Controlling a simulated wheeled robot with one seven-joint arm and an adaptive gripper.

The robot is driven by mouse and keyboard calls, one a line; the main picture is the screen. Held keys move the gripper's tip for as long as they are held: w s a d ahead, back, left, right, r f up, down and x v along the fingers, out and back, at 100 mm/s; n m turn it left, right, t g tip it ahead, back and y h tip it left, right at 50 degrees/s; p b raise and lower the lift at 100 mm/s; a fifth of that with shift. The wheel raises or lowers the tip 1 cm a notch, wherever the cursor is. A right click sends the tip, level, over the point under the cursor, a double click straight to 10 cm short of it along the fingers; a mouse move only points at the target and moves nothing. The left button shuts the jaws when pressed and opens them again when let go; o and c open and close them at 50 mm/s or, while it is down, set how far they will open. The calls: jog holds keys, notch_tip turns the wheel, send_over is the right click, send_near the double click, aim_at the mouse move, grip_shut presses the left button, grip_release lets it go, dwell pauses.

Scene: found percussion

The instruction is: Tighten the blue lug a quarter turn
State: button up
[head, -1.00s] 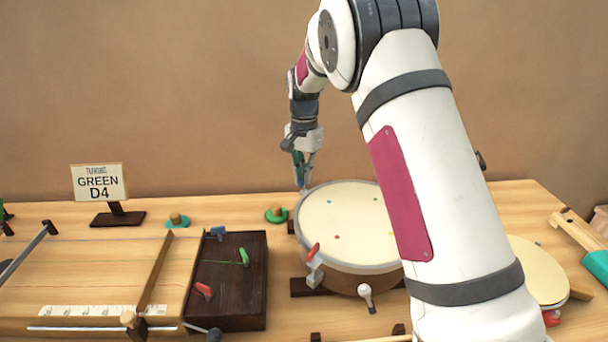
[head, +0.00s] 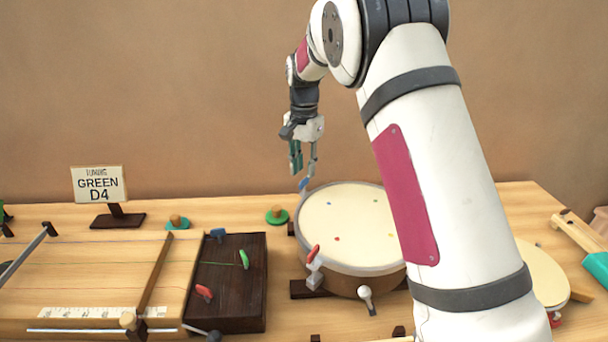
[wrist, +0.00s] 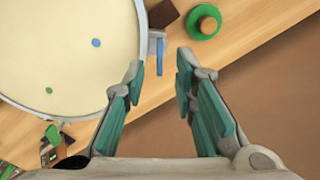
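The drum (head: 345,222) has a cream head with small colored dots. Its blue lug (head: 304,185) is on the back-left rim; in the wrist view the blue lug (wrist: 160,47) shows as a narrow handle beside the rim, next to a blue dot. My gripper (head: 304,172) points down just above the blue lug. In the wrist view my gripper (wrist: 160,68) is open and empty, with the lug just past the fingertips, seen between them. A red lug (head: 313,252) and a white lug (head: 366,292) are on the drum's near side.
A green disc with a wooden knob (head: 277,214) lies close left of the blue lug. A stringed board (head: 90,270) with colored pegs fills the left. A sign (head: 98,183) reads GREEN D4. My arm hides the drum's right part.

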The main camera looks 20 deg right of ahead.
notch_tip(320, 180, up, 9)
jog(key=shift+f, duration=0.15)
dwell(0.4)
jog(key=s+r+n+t+p, duration=0.1)
jog(key=s+r+n, duration=0.1)
jog(key=s+r, duration=0.35)
jog(key=s+r+n+p, duration=0.1)
jog(key=s+r, duration=0.2)
jog(key=s, duration=0.6)
jog(key=s+r+n+t+p, duration=0.1)
jog(key=s+r+n, duration=0.1)
jog(key=s+r, duration=0.4)
jog(key=s+f+n+t+p, duration=0.1)
jog(key=s+f+n, duration=0.1)
jog(key=s, duration=1)
jog(key=s+f+n+t+p, duration=0.1)
jog(key=s+f+n+p, duration=0.1)
jog(key=s, duration=0.9)
jog(key=shift+s+d+f+n, duration=0.2)
jog(key=shift+s+f+n, duration=0.2)
jog(key=shift+f, duration=0.35)
